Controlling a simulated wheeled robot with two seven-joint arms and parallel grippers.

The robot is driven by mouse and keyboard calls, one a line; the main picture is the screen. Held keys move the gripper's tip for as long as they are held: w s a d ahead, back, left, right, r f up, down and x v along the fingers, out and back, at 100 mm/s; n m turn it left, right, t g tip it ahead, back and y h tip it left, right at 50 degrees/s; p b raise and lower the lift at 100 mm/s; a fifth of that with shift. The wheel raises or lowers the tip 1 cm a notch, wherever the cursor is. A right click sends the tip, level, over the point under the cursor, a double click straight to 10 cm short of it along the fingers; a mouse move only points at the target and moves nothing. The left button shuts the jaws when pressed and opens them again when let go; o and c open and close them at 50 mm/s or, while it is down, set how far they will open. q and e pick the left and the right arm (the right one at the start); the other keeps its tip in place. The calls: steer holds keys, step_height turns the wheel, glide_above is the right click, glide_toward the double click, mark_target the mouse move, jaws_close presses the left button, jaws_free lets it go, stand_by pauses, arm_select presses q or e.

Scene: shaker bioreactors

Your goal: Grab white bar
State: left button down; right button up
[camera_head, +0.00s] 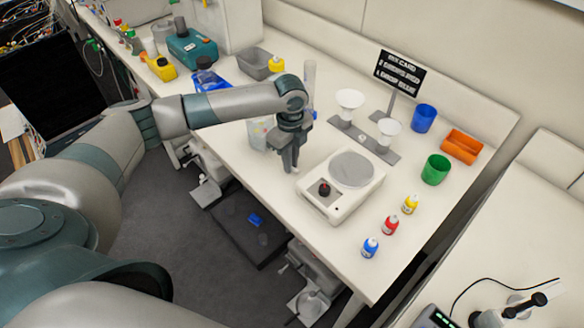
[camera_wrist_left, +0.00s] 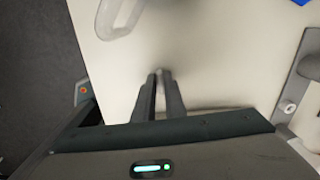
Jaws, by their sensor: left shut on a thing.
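My left gripper (camera_head: 290,166) points down over the white table, between a clear beaker and a white device with a round grey plate. In the left wrist view its two dark fingers (camera_wrist_left: 160,76) are nearly together. A small pale bit of the white bar (camera_wrist_left: 159,71) seems to show between the fingertips; the rest is hidden by the fingers. The gripper is shut on it. I cannot tell whether the bar touches the table. My right gripper is not in view.
The clear beaker (camera_head: 258,134) stands close left of the gripper. The white plate device (camera_head: 341,196) is close right. Small bottles, including a red one (camera_head: 390,225), a green cup (camera_head: 435,170), a blue cup (camera_head: 424,118) and an orange tray (camera_head: 461,147) stand farther right.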

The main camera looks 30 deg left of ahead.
arm_select(q)
steer(key=shift+r+b, duration=0.6)
steer(key=shift+r, duration=0.2)
step_height(320, 180, up, 2)
steer(key=shift+d+r+b, duration=0.15)
steer(key=shift+r+b, duration=0.1)
steer(key=shift+b, duration=0.35)
steer(key=s+d+r+b, duration=0.3)
steer(key=s+d+r, duration=0.4)
steer(key=s, duration=0.2)
steer(key=shift+d, duration=0.1)
